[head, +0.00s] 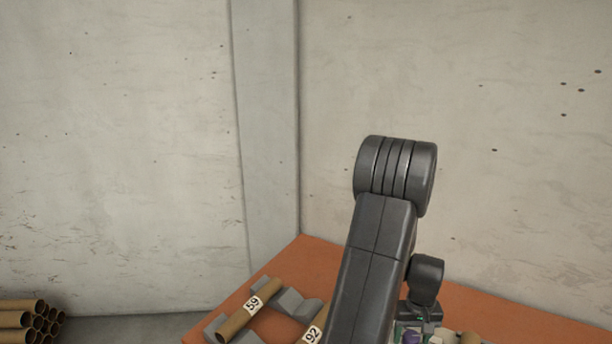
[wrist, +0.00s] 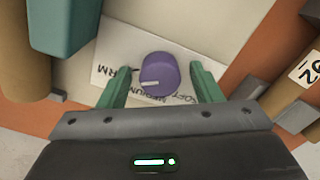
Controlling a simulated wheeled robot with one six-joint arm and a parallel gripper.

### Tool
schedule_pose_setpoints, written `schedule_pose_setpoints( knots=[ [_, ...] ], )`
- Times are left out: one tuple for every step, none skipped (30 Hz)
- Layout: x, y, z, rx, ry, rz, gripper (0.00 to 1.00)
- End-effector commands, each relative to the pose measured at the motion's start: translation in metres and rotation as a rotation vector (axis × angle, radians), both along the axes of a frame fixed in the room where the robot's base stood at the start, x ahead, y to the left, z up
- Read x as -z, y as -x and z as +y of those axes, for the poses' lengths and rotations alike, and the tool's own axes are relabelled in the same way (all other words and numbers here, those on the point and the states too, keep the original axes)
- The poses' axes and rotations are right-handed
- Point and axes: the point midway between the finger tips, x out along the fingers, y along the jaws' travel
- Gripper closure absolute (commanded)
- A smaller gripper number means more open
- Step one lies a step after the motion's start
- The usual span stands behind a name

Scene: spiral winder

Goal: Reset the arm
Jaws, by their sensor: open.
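My gripper (wrist: 160,72) is open, with its two green fingers on either side of a purple knob (wrist: 158,76) in the wrist view. A clear gap shows between each finger and the knob, so nothing is gripped. The knob has a white pointer mark and sits on a white label plate (wrist: 108,60) with partly covered words, among them MEDIUM and SOFT. In the head view, my dark grey arm rises at right of centre and bends down to the wrist. The knob shows small at the bottom edge there (head: 411,337).
Cardboard tube 59 (head: 244,318) rests on grey supports (head: 290,302) on the orange table (head: 505,318); tube 92 (head: 308,338) is partly hidden by my arm. A teal part (wrist: 66,28) stands close to the left finger. Several tubes (head: 28,318) are stacked far left. Concrete walls stand behind.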

Motion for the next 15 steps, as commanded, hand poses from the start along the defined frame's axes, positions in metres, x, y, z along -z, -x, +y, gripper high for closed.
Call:
schedule_pose_setpoints(
  knots=[
    [-0.003,0.0,0.0,-0.036,-0.001,0.001,0.41],
    [-0.003,0.0,0.0,-0.061,-0.001,0.002,0.41],
    [-0.003,0.0,0.0,-0.094,-0.001,0.002,0.41],
    [-0.003,0.0,0.0,-0.119,-0.001,0.002,0.41],
    [-0.003,0.0,0.0,-0.143,-0.001,0.002,0.41],
    [-0.003,0.0,0.0,-0.176,-0.001,0.002,0.41],
    [-0.003,0.0,0.0,-0.2,-0.001,0.002,0.41],
    [-0.003,0.0,0.0,-0.225,-0.001,0.002,0.41],
    [-0.003,0.0,0.0,-0.257,-0.001,0.002,0.41],
    [-0.003,0.0,0.0,-0.283,-0.001,0.002,0.41],
    [-0.003,0.001,0.0,-0.308,-0.001,0.002,0.41],
    [-0.007,-0.001,-0.001,-0.311,0.002,-0.003,0.41],
    [-0.012,-0.001,-0.001,-0.309,0.003,-0.004,0.41],
    [-0.016,-0.001,-0.001,-0.308,0.003,-0.004,0.41],
    [-0.022,-0.001,-0.001,-0.307,0.003,-0.004,0.41]
  ],
)
